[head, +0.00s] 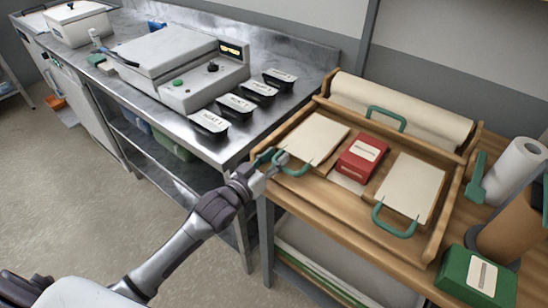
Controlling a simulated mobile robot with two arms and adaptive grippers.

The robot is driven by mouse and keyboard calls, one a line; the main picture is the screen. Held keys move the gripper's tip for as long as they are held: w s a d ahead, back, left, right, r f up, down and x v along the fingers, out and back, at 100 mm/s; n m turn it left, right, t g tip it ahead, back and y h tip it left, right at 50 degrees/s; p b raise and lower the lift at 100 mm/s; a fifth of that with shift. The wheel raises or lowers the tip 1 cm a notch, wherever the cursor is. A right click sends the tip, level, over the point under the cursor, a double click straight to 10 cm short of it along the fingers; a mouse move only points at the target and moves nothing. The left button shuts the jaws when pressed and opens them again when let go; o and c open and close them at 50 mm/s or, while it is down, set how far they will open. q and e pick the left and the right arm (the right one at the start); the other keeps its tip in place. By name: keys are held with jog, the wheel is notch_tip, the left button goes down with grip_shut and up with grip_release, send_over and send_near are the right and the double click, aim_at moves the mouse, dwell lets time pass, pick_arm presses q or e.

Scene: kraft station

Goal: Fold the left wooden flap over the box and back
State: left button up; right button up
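The left wooden flap (314,137), topped with a pale sheet, lies flat on the left of the wooden folding station. Its green handle (298,172) sticks out at the front left edge. A red box (361,158) with a white label sits in the middle, on a pale sheet. The right flap (412,187) lies flat on the other side with its own green handle (394,231). My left gripper (283,158) is at the left flap's handle and overlaps it in view. Whether its fingers are closed around the handle is too small to tell. My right gripper is out of view.
A back flap handle (387,116) and a paper roll (403,108) are behind the red box. A white roll (516,168) and a green box (477,279) stand at right. Black labelled trays (236,107) and a grey machine (180,67) occupy the steel counter at left.

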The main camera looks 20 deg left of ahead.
pick_arm(q)
grip_shut()
dwell(0.4)
